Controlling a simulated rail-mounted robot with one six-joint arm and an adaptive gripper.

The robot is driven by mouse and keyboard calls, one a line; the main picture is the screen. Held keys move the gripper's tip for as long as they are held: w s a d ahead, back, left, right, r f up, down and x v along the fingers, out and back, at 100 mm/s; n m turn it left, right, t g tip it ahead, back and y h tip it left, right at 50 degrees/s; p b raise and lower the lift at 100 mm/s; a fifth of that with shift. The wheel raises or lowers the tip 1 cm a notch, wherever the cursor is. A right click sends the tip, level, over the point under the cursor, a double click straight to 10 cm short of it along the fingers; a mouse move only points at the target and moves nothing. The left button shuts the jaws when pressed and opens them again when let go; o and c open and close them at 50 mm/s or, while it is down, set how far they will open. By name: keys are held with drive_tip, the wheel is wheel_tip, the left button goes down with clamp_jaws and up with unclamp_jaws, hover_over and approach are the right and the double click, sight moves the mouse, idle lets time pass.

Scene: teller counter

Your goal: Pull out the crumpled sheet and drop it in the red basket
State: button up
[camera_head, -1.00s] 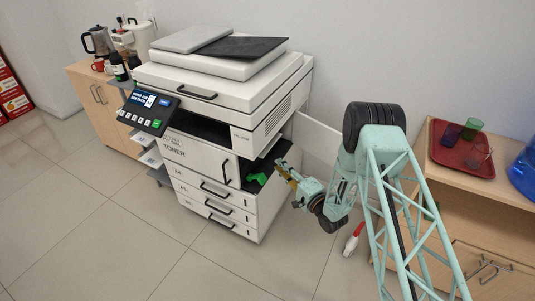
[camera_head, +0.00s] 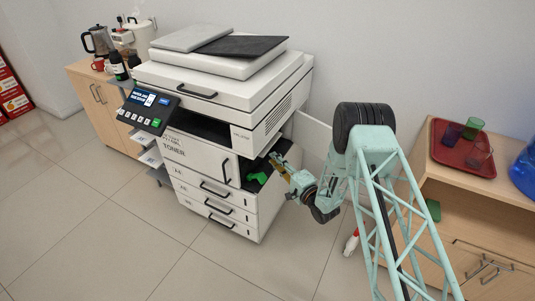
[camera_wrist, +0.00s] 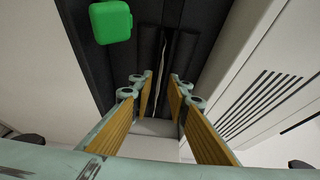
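The copier (camera_head: 215,135) stands in the middle of the head view, with its right side open on a dark bay. In the wrist view a thin, pale, jagged strip (camera_wrist: 160,62) stands in a dark slot of that bay; it looks like the crumpled sheet seen edge-on. My gripper (camera_head: 272,158) is at the bay's opening. In the wrist view my gripper (camera_wrist: 157,90) is open, with its two yellow-padded fingers apart on either side of the strip's lower end. I cannot tell if they touch it. I see no red basket.
A green lever (camera_head: 257,179), also in the wrist view (camera_wrist: 110,22), sits close to my fingers. An open white side door (camera_head: 316,138) is behind my arm. A red tray (camera_head: 447,158) with cups is on the right cabinet. A red-and-white object (camera_head: 351,242) stands on the floor.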

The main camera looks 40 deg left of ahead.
drive_tip(key=shift+b+x, duration=1.15)
drive_tip(key=shift+x, duration=1.5)
clamp_jaws()
drive_tip(key=shift+d+r, duration=0.1)
drive_tip(key=shift+d, duration=0.05)
drive_tip(key=w+d, duration=0.3)
drive_tip(key=d, duration=0.9)
drive_tip(key=shift+d, duration=0.35)
idle(0.8)
drive_tip(key=shift+s, duration=0.1)
idle(0.4)
drive_tip(key=s+d+r+p, duration=0.1)
drive_tip(key=s+p, duration=0.1)
drive_tip(key=s, duration=0.5)
drive_tip(key=s+d+r+p, duration=0.2)
drive_tip(key=s, duration=0.6)
drive_tip(key=shift+s+d, duration=0.2)
drive_tip(key=shift+d, duration=0.15)
idle(1.0)
